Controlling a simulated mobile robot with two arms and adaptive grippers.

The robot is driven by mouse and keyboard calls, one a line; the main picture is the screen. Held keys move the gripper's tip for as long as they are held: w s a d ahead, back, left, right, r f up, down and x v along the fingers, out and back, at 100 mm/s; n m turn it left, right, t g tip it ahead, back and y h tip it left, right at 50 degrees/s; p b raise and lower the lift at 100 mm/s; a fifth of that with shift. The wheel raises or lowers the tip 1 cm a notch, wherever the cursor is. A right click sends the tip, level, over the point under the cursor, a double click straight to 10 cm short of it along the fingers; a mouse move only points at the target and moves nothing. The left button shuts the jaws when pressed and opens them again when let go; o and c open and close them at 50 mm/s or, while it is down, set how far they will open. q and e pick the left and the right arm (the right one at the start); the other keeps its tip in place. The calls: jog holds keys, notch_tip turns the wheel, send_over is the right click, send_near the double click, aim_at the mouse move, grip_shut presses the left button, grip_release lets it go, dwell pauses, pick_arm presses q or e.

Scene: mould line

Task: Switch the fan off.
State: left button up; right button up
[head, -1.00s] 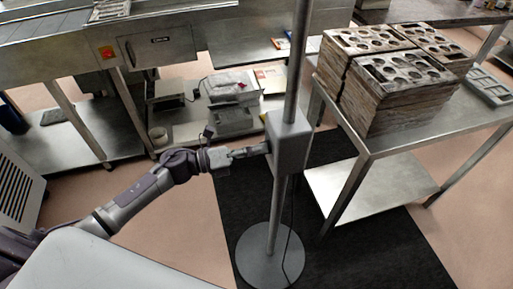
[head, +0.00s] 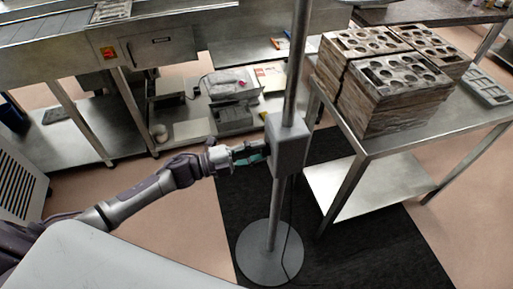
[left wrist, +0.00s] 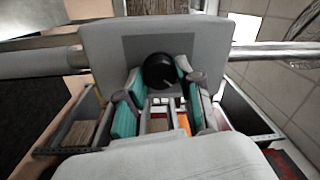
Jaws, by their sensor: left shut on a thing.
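The fan's grey control box (head: 287,146) sits on a metal pole (head: 275,215) that rises from a round base; the fan head is out of the picture. In the left wrist view, the box's face (left wrist: 110,45) carries a round black knob (left wrist: 159,71). My left gripper (head: 262,151) reaches the box's left side. In the left wrist view, its teal-padded fingers (left wrist: 157,88) are on either side of the knob and shut on it. The knob's marking is too small to read. My right gripper is not in view.
A steel table (head: 408,139) with stacked moulds (head: 395,90) stands close to the right of the pole. A cable runs down the pole to the base (head: 270,254) on a black mat. A steel bench with a conveyor stands at the back left.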

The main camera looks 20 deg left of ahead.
pick_arm(q)
jog(key=shift+n+y+p, duration=0.3)
jog(key=shift+n+p, duration=1.15)
jog(key=shift+n, duration=2.85)
jog(key=o, duration=1.2)
jog(key=shift+c, duration=0.2)
jog(key=shift+s+a, duration=0.15)
jog(key=shift+a, duration=0.05)
jog(key=v, duration=1.1)
jog(key=shift+s+a+f, duration=0.2)
jog(key=shift+s, duration=0.05)
